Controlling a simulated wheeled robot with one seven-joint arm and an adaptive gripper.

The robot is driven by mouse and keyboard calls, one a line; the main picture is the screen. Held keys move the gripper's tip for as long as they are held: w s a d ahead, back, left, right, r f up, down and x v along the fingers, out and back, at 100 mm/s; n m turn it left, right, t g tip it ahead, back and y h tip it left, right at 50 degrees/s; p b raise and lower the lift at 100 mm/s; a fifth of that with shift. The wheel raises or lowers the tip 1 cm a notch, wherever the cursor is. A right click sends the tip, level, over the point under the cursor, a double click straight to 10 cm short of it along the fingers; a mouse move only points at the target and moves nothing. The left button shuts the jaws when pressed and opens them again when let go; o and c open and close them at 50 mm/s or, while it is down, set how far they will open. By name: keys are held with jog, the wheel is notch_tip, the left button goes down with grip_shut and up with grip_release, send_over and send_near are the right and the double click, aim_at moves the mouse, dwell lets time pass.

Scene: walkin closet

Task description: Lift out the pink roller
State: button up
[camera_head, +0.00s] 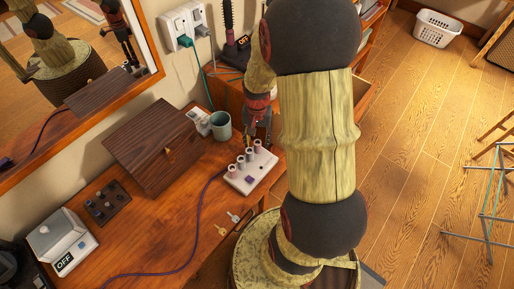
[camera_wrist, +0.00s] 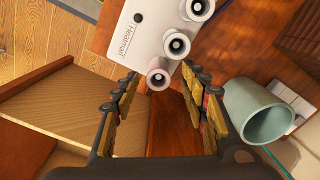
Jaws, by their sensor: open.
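A white heater box (camera_head: 250,181) (camera_wrist: 125,42) stands on the wooden counter, with several upright rollers in a row on its top. The roller at the end nearest my gripper looks faintly pink (camera_head: 257,145); it also shows in the wrist view (camera_wrist: 158,77). The other rollers look pale grey-pink, so colours are hard to tell apart. My gripper (camera_head: 258,139) is open and empty, just behind that end roller in the head view. In the wrist view its fingertips (camera_wrist: 157,82) spread to either side of the end roller's image; I cannot tell their height gap.
A green cup (camera_head: 220,126) (camera_wrist: 258,110) stands close beside my gripper. A dark wooden box (camera_head: 155,145) and a purple cord (camera_head: 197,215) lie to the left. An open drawer (camera_wrist: 60,105) juts out beside the counter. A mirror (camera_head: 75,75) hangs on the wall.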

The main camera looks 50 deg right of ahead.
aim_at(257, 144)
notch_tip(257, 144, down, 3)
jog(key=shift+s+f+b, duration=0.1)
jog(key=shift+f+b, duration=0.1)
jog(key=shift+b, duration=0.35)
jog(key=c, duration=0.3)
jog(key=c, duration=0.8)
jog(key=shift+r, duration=0.1)
grip_shut()
